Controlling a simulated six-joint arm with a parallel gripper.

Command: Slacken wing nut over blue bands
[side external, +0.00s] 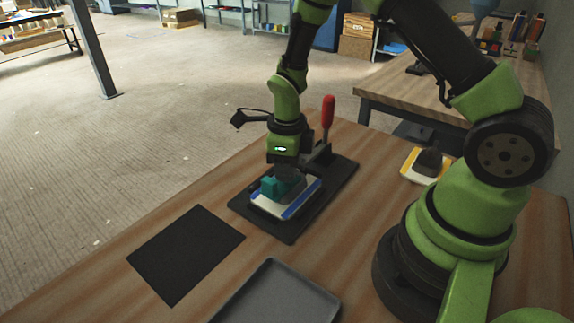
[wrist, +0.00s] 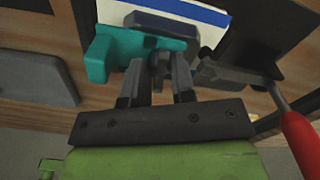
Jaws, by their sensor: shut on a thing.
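The mould with blue bands (side external: 286,200) lies on a dark base plate (side external: 340,180). It is white with a blue stripe along its edge, and the stripe also shows at the top of the wrist view (wrist: 205,12). A teal block (side external: 268,187) sits on the mould under my gripper (side external: 286,172); it shows in the wrist view (wrist: 98,58) left of the fingers. In the wrist view my gripper (wrist: 158,70) is shut on a small grey piece that looks like the wing nut (wrist: 157,60). The fingers hide most of it.
A red-handled clamp (side external: 328,112) stands on the base plate close to my gripper. A similar mould with yellow bands (side external: 410,171) lies to the right, near my arm's base. A black mat (side external: 187,252) and a grey tray (side external: 275,295) lie nearer the camera.

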